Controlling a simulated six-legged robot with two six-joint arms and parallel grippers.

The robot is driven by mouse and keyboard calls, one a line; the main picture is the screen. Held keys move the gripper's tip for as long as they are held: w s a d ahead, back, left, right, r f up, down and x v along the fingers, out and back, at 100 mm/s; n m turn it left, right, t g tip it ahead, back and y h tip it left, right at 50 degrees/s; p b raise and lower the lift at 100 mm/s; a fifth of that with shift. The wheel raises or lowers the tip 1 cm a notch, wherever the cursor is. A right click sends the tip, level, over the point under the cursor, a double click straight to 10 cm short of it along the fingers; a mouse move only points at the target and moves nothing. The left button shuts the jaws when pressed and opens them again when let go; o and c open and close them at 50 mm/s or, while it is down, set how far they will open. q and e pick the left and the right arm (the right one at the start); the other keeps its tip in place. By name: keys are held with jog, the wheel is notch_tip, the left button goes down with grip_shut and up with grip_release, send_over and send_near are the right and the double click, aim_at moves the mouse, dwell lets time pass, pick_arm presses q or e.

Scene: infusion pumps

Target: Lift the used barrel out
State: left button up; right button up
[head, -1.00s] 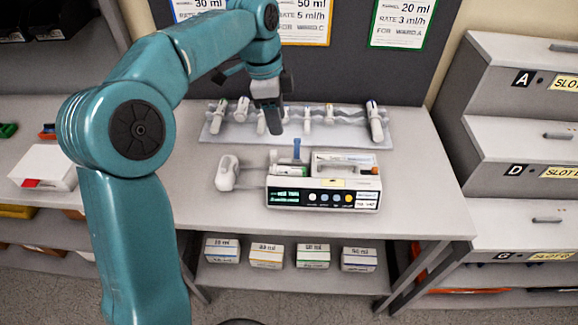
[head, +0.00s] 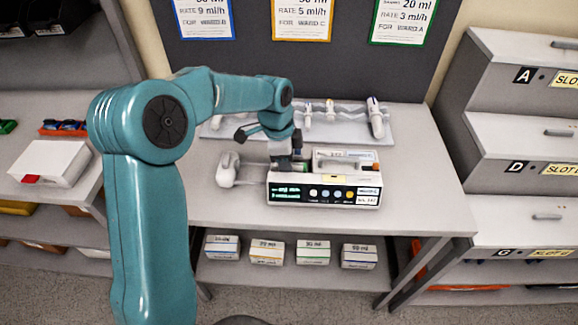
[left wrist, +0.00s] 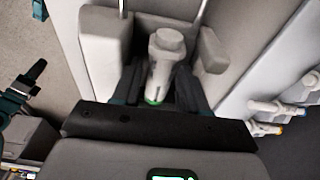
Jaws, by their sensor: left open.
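The infusion pump (head: 345,183) stands on the table with its lit front panel facing me. My left gripper (head: 290,160) is lowered over the left part of the pump top and hides the seat there. In the left wrist view a pale barrel (left wrist: 160,65) with a wide round end and a green band lies between my open left fingers (left wrist: 158,88). One finger is on each side of it; I cannot tell whether they touch it. In the head view the barrel is mostly hidden behind the gripper. My right gripper does not show.
A light tray (head: 350,139) with several syringes lies behind the pump, partly covered by my left arm. A white rounded part (head: 226,170) is left of the pump. Table is free in front. Small labelled boxes (head: 312,254) stand on the shelf below. Drawers (head: 515,130) are at right.

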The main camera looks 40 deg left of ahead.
pick_arm(q)
jog(key=shift+f, duration=0.15)
jog(key=c, duration=0.6)
jog(key=shift+o, duration=0.2)
